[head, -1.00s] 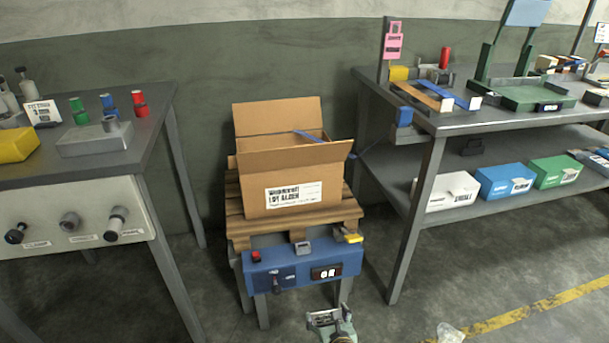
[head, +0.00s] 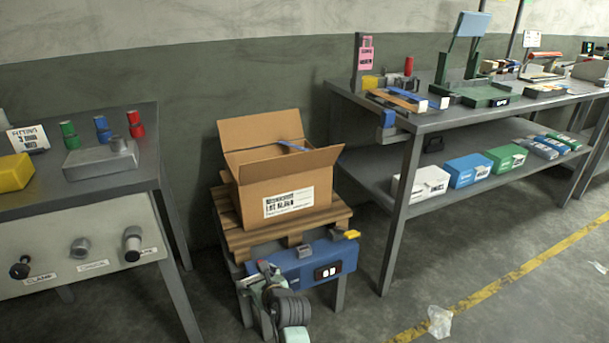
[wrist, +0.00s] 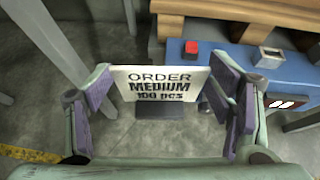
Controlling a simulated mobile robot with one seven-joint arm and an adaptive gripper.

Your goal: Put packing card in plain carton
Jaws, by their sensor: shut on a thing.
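The packing card (wrist: 160,85) is white with dark print reading "ORDER MEDIUM 100 pcs". In the wrist view it stands between the purple pads of my gripper (wrist: 161,92), which is shut on it. In the head view my gripper (head: 265,270) is low in front of the stand, below the carton; I cannot make out the card there. The plain carton (head: 282,195) is brown with a white label. It stands upright with its top flaps open, and a blue strip (head: 295,146) shows at its opening. Its inside bottom is hidden.
The carton rests on a wooden pallet (head: 240,238) above a blue control panel (head: 290,265). A grey bench (head: 140,135) stands at left; a two-level bench (head: 440,118) with several boxes stands at right. Clear plastic (head: 440,320) lies on the floor.

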